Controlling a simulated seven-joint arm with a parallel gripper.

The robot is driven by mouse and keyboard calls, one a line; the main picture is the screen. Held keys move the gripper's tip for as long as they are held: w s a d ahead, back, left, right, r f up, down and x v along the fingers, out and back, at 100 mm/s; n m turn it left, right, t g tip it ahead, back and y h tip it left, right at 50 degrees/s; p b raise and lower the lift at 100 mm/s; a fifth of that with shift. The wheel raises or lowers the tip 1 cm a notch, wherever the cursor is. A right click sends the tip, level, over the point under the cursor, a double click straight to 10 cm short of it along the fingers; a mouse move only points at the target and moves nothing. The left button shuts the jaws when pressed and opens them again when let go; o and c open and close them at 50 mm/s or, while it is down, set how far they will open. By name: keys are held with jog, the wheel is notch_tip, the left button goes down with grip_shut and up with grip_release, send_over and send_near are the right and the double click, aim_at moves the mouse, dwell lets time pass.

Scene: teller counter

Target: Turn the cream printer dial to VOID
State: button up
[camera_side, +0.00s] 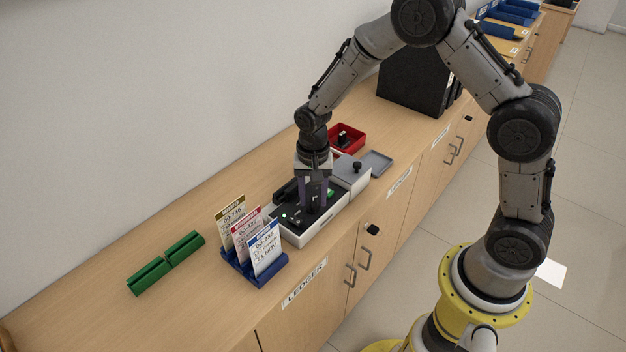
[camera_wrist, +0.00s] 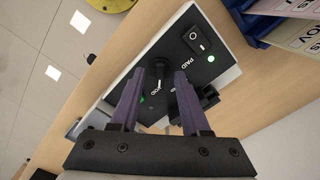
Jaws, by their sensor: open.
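The cream printer (camera_side: 322,231) stands on the counter with a black top panel. In the wrist view its panel (camera_wrist: 180,50) carries a black dial (camera_wrist: 160,73) with small printed labels around it; PAID is readable, others are partly covered or too small. I cannot tell clearly which label the dial points at. My gripper (camera_side: 312,208) points down over the panel. In the wrist view my gripper (camera_wrist: 160,72) is open, with one purple finger on each side of the dial. I cannot tell whether the fingers touch it.
A rocker switch (camera_wrist: 198,40) and a lit green lamp (camera_wrist: 211,59) sit beside the dial. A blue holder with cards (camera_side: 255,272) stands close to the printer's left. A grey box (camera_side: 350,173) and red tray (camera_side: 347,138) stand behind.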

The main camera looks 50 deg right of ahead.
notch_tip(320, 180, up, 13)
jog(key=shift+r, duration=0.2)
dwell(0.4)
notch_tip(320, 180, up, 6)
jog(key=t, duration=0.2)
send_over(313, 202)
jog(key=s+d+r+n+t, duration=0.1)
jog(key=s+r+t, duration=0.1)
jog(key=s+r, duration=0.55)
jog(key=s+f+n+t, duration=0.1)
jog(key=s+f+n, duration=0.1)
jog(key=s+n, duration=0.7)
jog(key=s, duration=0.7)
jog(key=shift+s+d+f+t, duration=0.2)
jog(key=shift+d+f+t, duration=0.1)
jog(key=shift+d, duration=0.05)
